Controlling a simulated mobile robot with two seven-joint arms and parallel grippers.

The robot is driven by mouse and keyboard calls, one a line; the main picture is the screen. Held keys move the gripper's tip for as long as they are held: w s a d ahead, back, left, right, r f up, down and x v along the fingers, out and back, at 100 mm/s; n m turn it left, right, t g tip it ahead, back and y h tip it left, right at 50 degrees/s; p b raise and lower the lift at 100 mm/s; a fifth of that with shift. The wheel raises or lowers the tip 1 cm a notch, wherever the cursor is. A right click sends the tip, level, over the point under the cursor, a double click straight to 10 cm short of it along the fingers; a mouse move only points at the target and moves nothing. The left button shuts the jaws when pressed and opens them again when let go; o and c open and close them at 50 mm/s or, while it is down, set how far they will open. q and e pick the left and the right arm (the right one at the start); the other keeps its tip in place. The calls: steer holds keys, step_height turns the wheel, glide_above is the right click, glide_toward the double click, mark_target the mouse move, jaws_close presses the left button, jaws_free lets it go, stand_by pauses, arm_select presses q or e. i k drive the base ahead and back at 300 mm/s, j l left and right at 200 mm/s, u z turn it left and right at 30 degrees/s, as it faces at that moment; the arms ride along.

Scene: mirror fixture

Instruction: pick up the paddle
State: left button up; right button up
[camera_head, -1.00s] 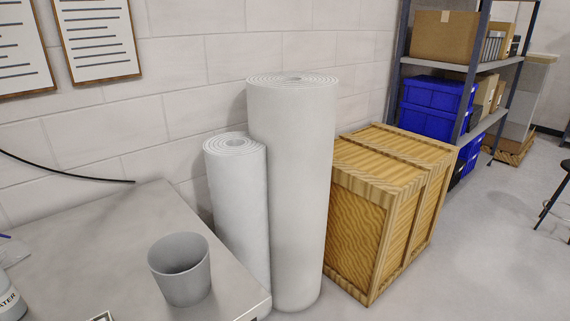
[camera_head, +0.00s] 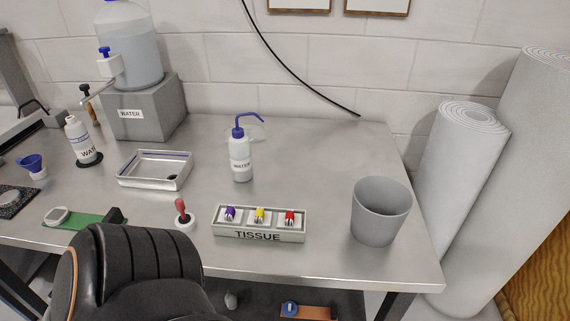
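I cannot pick out a clear paddle in the head view. A red-handled tool (camera_head: 182,207) stands on a small white base near the table's front edge, left of the tissue box. A green flat piece (camera_head: 85,219) lies further left, with a small white dish on it and a dark block at its right end. An orange-brown flat thing (camera_head: 308,312) with a blue knob shows below the table, cut off by the frame. I cannot tell whether any of these is the paddle. Neither of my grippers is in view.
The metal table (camera_head: 320,160) holds a tissue box (camera_head: 258,237), grey bin (camera_head: 381,211), wash bottle (camera_head: 241,160), metal tray (camera_head: 155,168) and water dispenser (camera_head: 130,50). White rolls (camera_head: 462,150) stand right.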

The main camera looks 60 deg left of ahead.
mark_target(59, 216)
steer(key=k+l+u, duration=0.1)
steer(key=u, duration=3.05)
steer(key=i+j+z, duration=0.3)
steer(key=j, duration=0.35)
steer(key=i+j+z, duration=0.25)
steer(key=i+j, duration=0.15)
steer(key=j, duration=0.35)
steer(key=i+j+z, duration=0.15)
steer(key=j, duration=0.2)
